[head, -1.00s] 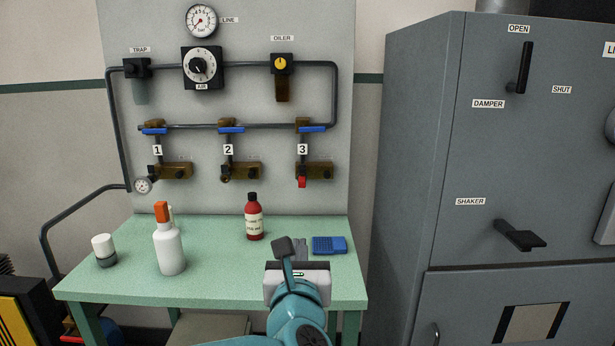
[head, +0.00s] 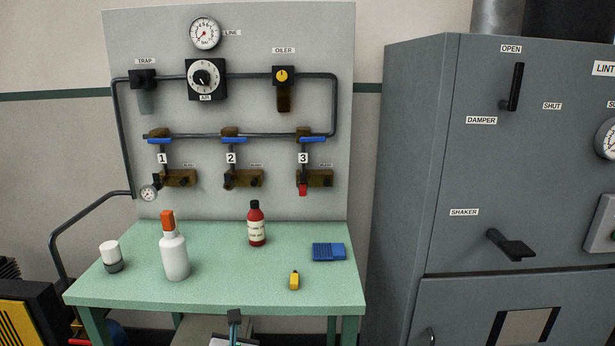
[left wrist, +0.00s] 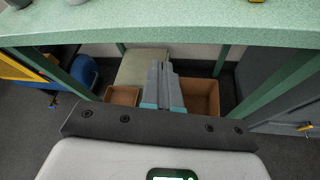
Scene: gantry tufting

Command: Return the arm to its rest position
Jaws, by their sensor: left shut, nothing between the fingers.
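My left gripper (left wrist: 161,70) shows in the left wrist view with its grey fingers together and nothing between them. It is in front of the green table (head: 210,292), pointing into the space under the tabletop. In the head view only a dark piece and a pale part of my left wrist show at the bottom edge, in front of the table's front edge. The fingers are not clear there. My right gripper is in neither view.
On the table stand a white bottle with an orange cap (head: 174,257), a red bottle (head: 256,227), a small white-and-grey jar (head: 111,257), a blue block (head: 328,252) and a yellow item (head: 294,281). Cardboard boxes (left wrist: 199,98) sit below. A grey cabinet (head: 405,190) stands right.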

